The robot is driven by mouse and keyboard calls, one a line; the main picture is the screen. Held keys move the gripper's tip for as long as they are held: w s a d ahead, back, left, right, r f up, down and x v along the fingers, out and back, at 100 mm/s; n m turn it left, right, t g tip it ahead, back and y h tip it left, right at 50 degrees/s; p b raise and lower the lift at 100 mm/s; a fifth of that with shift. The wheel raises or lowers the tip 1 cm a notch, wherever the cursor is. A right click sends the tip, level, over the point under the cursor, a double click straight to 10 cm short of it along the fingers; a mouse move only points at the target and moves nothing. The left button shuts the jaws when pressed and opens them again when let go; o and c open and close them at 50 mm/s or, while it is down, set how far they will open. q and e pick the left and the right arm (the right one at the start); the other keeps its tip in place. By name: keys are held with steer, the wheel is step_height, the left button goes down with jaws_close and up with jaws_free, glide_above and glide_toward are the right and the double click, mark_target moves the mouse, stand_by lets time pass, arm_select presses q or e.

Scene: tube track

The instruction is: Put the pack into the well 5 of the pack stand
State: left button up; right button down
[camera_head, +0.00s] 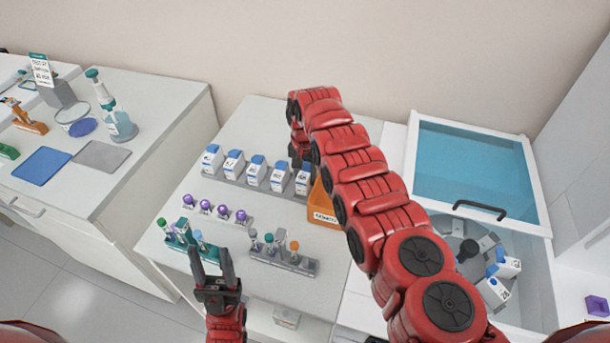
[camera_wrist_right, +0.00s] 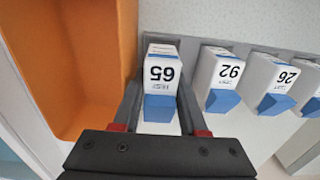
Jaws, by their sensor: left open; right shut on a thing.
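The grey pack stand (camera_head: 233,181) runs across the back of the bench and holds a row of white packs with blue tops. My right gripper (camera_wrist_right: 158,100) is shut on the pack (camera_wrist_right: 162,76) at the row's end beside the orange bin. In the head view this pack (camera_head: 303,181) stands upright in line with the others at the stand's right end. Its bottom is hidden, so I cannot tell how deep it sits. My left gripper (camera_head: 211,256) is open and empty near the bench's front.
The orange bin (camera_head: 324,212) stands close beside the held pack. Neighbouring packs (camera_wrist_right: 228,75) are on its other side. Purple-capped tubes (camera_head: 222,211) and tube racks (camera_head: 284,258) stand in front. An open-lidded machine (camera_head: 477,175) with packs inside is at right.

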steer(key=shift+f, duration=0.25)
stand_by(0.4)
steer(key=shift+f+b, duration=0.65)
steer(key=shift+b, duration=0.2)
steer(key=shift+f, duration=0.1)
stand_by(0.3)
steer(key=c, duration=0.5)
jaws_free()
steer(key=shift+o, duration=0.7)
steer(key=shift+a, duration=0.1)
